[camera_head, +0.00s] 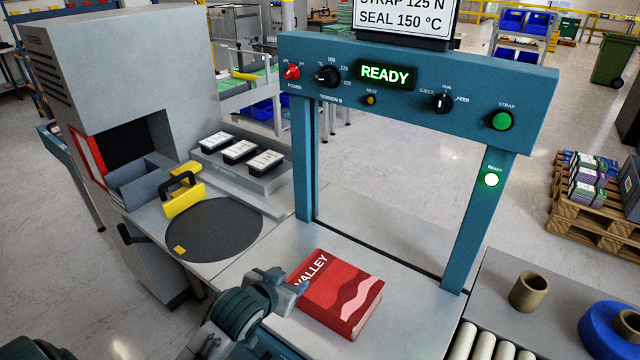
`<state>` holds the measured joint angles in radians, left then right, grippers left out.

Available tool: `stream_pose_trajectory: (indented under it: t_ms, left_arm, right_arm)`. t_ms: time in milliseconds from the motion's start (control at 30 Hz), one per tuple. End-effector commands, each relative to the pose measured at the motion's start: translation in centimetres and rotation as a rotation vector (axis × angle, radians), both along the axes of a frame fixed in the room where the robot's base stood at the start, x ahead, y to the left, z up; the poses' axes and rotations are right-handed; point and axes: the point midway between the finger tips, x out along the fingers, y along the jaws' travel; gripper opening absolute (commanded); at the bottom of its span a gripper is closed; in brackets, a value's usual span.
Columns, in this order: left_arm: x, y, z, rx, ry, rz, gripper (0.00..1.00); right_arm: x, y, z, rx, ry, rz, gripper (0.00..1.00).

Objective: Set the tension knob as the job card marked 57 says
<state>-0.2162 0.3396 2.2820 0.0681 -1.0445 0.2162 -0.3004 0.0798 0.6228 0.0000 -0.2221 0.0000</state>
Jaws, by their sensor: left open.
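The tension knob (328,75) is a black dial on the left part of the teal strapping frame's crossbar, with small numbers around it; I cannot tell surely which number it points at. A white job card (405,18) above the crossbar reads "STRAP 125 N" and "SEAL 150 °C"; its top is cut off, so its number is hidden. My left gripper (290,284) is open, low at the front, by the left edge of a red book (345,295) marked "VALLEY". It is well below the knob. My right gripper is out of view.
The crossbar also holds a red power knob (292,72), a lit READY display (386,74), a black feed knob (442,103) and a green strap button (501,121).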

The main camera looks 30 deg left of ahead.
Motion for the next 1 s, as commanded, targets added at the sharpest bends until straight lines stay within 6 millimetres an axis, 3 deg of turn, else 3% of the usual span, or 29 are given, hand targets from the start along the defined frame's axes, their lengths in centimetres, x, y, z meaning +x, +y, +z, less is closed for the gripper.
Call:
stream_pose_trajectory:
  t_ms: [33,167,300,400,500,633,1000]
  left_arm:
    - [2.2,0.6,2.1,-0.001,-0.078,-0.006,0.56]
    - [7.9,2.2,9.2,-0.028,-0.324,-0.034,0.56]
    - [12.8,4.2,19.0,-0.067,-0.611,-0.087,0.56]
    - [14.3,5.3,24.7,-0.092,-0.766,-0.128,0.56]
    - [14.9,6.0,28.6,-0.108,-0.868,-0.160,0.56]
    - [15.2,6.4,31.1,-0.121,-0.932,-0.184,0.56]
    - [18.2,6.0,33.0,-0.128,-0.941,-0.184,0.56]
  right_arm:
    - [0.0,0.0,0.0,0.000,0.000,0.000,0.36]
    - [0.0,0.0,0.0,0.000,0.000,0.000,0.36]
    - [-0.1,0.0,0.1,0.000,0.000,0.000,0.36]
    - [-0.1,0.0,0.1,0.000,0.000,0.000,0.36]
    - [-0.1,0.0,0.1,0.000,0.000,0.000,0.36]
    - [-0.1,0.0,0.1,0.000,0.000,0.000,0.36]
    - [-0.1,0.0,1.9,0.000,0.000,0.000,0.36]
